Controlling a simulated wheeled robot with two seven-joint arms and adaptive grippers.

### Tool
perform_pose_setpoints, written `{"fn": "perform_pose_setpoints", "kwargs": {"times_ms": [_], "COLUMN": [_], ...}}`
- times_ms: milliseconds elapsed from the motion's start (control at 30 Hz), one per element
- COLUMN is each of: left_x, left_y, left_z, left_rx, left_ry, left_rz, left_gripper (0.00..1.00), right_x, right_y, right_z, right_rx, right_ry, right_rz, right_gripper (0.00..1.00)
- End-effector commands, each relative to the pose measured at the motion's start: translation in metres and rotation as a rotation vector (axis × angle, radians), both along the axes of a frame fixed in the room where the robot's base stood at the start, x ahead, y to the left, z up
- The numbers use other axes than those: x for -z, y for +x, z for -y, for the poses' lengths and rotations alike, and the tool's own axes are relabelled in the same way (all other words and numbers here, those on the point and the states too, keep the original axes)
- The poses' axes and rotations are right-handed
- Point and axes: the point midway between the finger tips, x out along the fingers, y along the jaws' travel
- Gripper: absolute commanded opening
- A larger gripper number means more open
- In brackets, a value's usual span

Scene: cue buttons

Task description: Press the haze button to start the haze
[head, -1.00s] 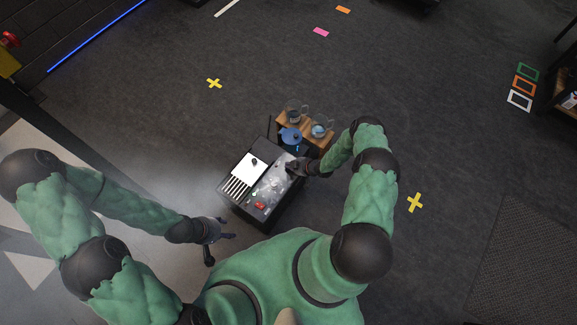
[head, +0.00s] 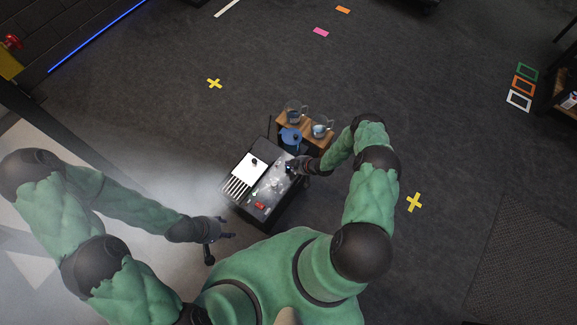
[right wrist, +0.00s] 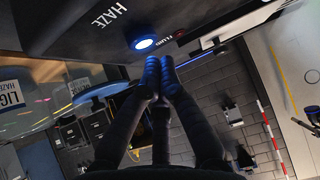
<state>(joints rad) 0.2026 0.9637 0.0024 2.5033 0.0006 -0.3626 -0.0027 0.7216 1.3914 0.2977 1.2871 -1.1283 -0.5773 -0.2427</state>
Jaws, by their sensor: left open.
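The haze machine (head: 283,203) stands in front of me in the head view, dark with a pale panel on top. In the right wrist view its face carries the word HAZE, and beside it is the round haze button (right wrist: 144,43), lit white with a blue ring. My right gripper (right wrist: 160,64) is shut and empty, its fingertips just below the button and lit blue; contact cannot be made out. In the head view my right gripper (head: 290,168) is over the machine's right end. My left gripper (head: 224,244) is open and empty, left of the machine's near end.
A wooden stand (head: 302,129) with glass jugs and a blue-lidded pot (head: 290,137) is behind the machine. A small red item (head: 260,206) shows on the machine's near end. Pale haze hangs over the floor to the left.

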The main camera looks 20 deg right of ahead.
Motion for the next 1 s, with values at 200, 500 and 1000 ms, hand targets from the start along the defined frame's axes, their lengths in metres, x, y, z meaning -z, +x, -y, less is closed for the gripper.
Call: {"fn": "perform_pose_setpoints", "kwargs": {"times_ms": [200,500,1000], "left_x": [-0.007,-0.024,-0.031], "left_y": [0.000,0.000,0.000], "left_z": [0.000,0.000,0.000], "left_rx": [0.000,0.000,0.000], "left_ry": [0.000,0.000,0.000], "left_rz": [0.000,0.000,0.000], "left_gripper": [0.52,0.52,0.52], "right_x": [-0.010,-0.037,-0.050], "right_y": [0.000,0.000,0.000], "right_z": [0.000,0.000,0.000], "right_rx": [0.000,-0.001,0.000], "right_ry": [0.000,-0.001,0.000], "right_rz": [0.000,0.000,0.000], "right_gripper": [0.00,0.00,0.00]}}
